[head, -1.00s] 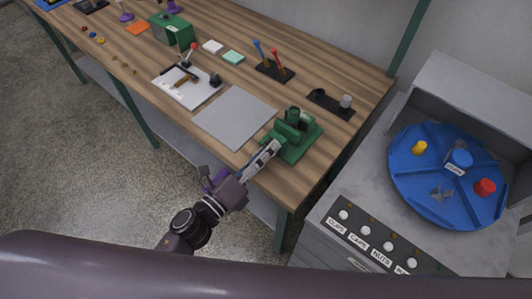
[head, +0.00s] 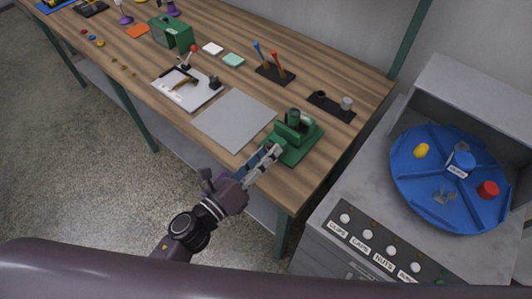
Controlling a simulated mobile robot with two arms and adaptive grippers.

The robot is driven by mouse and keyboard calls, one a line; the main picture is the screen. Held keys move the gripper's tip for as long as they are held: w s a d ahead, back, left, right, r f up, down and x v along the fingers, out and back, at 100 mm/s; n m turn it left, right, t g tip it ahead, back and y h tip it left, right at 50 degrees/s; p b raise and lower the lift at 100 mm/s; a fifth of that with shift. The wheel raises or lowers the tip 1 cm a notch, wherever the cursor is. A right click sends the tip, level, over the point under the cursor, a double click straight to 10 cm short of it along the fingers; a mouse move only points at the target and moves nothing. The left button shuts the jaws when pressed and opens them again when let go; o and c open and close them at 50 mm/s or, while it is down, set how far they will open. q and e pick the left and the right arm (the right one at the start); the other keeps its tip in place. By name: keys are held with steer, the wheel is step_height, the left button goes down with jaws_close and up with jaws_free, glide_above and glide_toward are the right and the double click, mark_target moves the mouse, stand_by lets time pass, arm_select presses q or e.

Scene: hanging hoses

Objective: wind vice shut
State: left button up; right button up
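The green vice (head: 295,137) stands on its green base at the near right end of the wooden bench. My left gripper (head: 272,154) reaches up from below, with its grey fingers at the near left side of the vice. The fingertips look close to or touching the vice's front, where its handle would be. The handle and the jaw gap cannot be made out, and I cannot tell whether the fingers are closed on anything. My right gripper is not in view.
A grey mat (head: 235,119) lies left of the vice. A black tray (head: 331,106) with a grey cylinder and a stand (head: 274,73) with screwdrivers are behind. A cabinet with a blue turntable (head: 430,188) stands at the right, across a gap.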

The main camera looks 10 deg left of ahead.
arm_select(q)
steer(key=o, duration=0.5)
steer(key=shift+c, duration=0.2)
steer(key=v, duration=1.2)
steer(key=s+a+f+n+g+y, duration=0.25)
steer(key=f+n, duration=0.35)
steer(key=f, duration=0.5)
steer(key=s+a+f+n+g+y, duration=0.1)
steer(key=a+f+n+y, duration=0.4)
steer(key=f, duration=0.7)
steer(key=s+a+f+n+g, duration=0.1)
steer(key=a+f+n+g, duration=0.1)
steer(key=f+n, duration=0.7)
steer(key=s+a+f+n+g+y, duration=0.2)
steer(key=s+f+n+g, duration=0.6)
steer(key=s+f, duration=1.2)
steer(key=s+a+n, duration=0.1)
steer(key=s+n, duration=0.2)
steer(key=s, duration=0.1)
steer(key=shift+s+f, duration=0.2)
steer(key=shift+s, duration=0.05)
